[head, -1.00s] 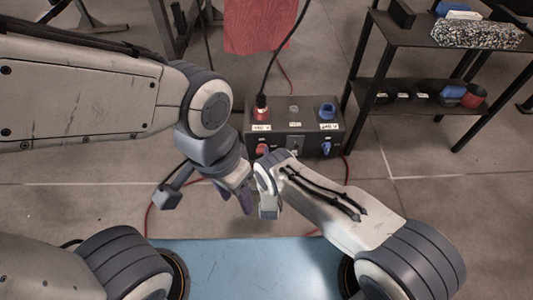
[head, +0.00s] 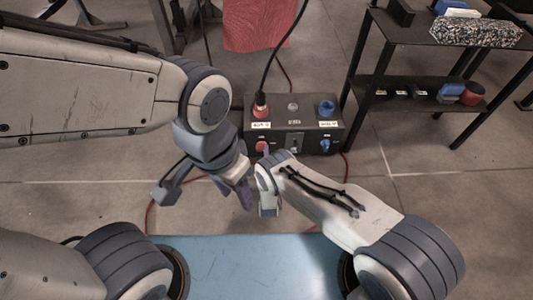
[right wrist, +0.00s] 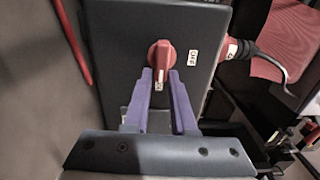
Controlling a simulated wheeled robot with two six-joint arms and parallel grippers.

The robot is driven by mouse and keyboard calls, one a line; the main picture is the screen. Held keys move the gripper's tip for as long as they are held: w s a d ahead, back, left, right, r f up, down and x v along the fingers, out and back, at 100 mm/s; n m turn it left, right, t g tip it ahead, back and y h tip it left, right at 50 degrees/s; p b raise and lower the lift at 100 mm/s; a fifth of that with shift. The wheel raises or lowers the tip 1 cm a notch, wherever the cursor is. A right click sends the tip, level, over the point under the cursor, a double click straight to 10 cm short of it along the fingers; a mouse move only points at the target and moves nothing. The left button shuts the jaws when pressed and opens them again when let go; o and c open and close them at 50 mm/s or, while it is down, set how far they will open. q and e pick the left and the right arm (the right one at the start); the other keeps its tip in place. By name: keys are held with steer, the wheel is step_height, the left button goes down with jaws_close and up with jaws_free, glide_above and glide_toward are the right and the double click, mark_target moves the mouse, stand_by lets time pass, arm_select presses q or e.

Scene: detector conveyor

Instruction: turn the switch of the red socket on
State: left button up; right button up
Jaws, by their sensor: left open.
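A dark box (head: 308,137) stands on the floor at the back. Its red socket (head: 261,110) has a black cable plugged in on top; the red switch (head: 262,147) is on the front below it. The red switch (right wrist: 161,57) also shows large in the right wrist view, its handle upright with a white mark at its lower end. My right gripper (right wrist: 159,75) is open, its purple fingertips either side of the handle's lower end; I cannot tell whether they touch it. Its fingers are hidden in the head view. My left gripper (head: 246,191) is open and empty, below and left of the switch.
A blue socket (head: 326,109) and blue switch (head: 325,146) are on the same box, to the right. A black shelf (head: 420,95) stands right of the box. A red cloth (head: 258,25) hangs behind. Red cable runs along the floor beside the box.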

steer(key=shift+o, duration=1.2)
steer(key=s+p, duration=0.4)
steer(key=s, duration=0.6)
steer(key=shift+s+p, duration=0.25)
steer(key=shift+p, duration=0.15)
